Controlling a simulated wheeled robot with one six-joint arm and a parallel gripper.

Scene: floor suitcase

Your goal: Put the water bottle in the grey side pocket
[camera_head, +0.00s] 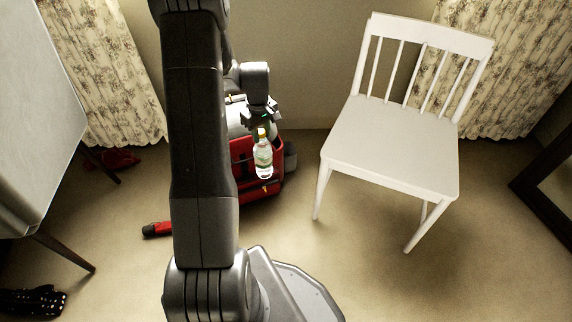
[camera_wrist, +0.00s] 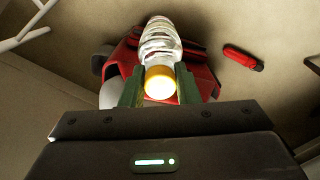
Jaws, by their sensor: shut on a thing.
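A clear water bottle (camera_head: 263,158) with a yellow-orange cap hangs roughly upright below my gripper (camera_head: 262,127) in the head view. My gripper is shut on the bottle near its cap; in the wrist view the cap (camera_wrist: 159,83) sits between the two green fingers. The red suitcase (camera_head: 244,158) stands on the floor behind and below the bottle, partly hidden by my arm. A grey side pocket (camera_head: 290,158) shows at its right side in the head view. It also shows as a dark grey shape (camera_wrist: 101,62) at the left of the suitcase in the wrist view.
A white chair (camera_head: 390,145) stands to the right of the suitcase. A small red item (camera_head: 158,229) lies on the floor at the left, also in the wrist view (camera_wrist: 243,58). A grey-white table (camera_head: 35,110) is at the far left. Floor between suitcase and chair is clear.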

